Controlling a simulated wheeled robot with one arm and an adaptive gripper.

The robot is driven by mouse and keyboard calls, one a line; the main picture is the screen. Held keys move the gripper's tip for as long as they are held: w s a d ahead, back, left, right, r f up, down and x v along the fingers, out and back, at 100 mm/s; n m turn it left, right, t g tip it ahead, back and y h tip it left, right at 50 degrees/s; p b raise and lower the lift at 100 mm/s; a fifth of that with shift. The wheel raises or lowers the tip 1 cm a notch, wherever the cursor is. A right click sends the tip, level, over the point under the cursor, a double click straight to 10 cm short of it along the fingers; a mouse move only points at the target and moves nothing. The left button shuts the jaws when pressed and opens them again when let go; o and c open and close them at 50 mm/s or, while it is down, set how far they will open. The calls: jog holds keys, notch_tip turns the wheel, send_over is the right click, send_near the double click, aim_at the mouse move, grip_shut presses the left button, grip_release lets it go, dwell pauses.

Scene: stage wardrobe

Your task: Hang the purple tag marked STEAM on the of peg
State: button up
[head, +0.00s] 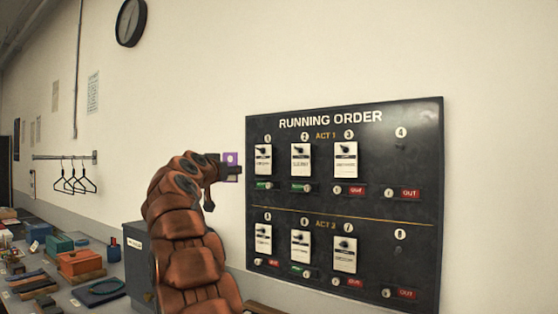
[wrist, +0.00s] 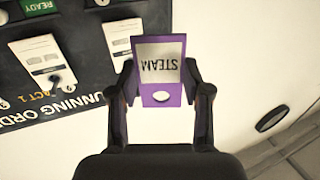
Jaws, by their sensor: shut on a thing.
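In the wrist view my gripper (wrist: 160,98) is shut on the purple tag (wrist: 161,92), between its two fingers. The tag has a white label reading STEAM, upside down in this view, and a round hole near its edge. In the head view a small purple part of the tag (head: 231,158) shows at my gripper (head: 228,170), left of the black RUNNING ORDER board (head: 345,218). The board has numbered pegs in two rows. White tags hang on pegs 1, 2, 3 in ACT 1 and on several in the lower row. Peg 4 (head: 401,146) and peg 8 (head: 400,249) are bare.
Small green and red OUT plates (head: 411,194) sit under the pegs. A table (head: 62,296) at the left holds boxes and other items beside a grey cabinet (head: 136,262). Hangers (head: 75,183) hang on a wall rail. The wall above the board is clear.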

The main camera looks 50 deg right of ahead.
aim_at(300, 160)
jog(key=s+d+r+m+g, duration=0.2)
jog(key=s+g, duration=0.1)
jog(key=s, duration=0.4)
jog(key=s+d+r+m+g+h, duration=0.1)
jog(key=s+d+r+m+g, duration=0.1)
jog(key=s, duration=0.6)
jog(key=shift+s+d+g+b, duration=0.15)
jog(key=shift+s+g+b, duration=0.15)
jog(key=shift+g, duration=0.3)
jog(key=shift+d+r, duration=0.1)
jog(key=shift+w+d+f+p, duration=0.15)
jog(key=shift+d+p, duration=1.05)
jog(key=shift+d, duration=0.65)
jog(key=shift+w+d+f+p, duration=0.1)
jog(key=shift+d+p, duration=1.1)
jog(key=shift+d, duration=0.65)
jog(key=shift+d+f+b, duration=0.4)
jog(key=shift+d+f, duration=0.05)
jog(key=shift+d, duration=0.3)
jog(key=o, duration=0.9)
jog(key=shift+a, duration=0.1)
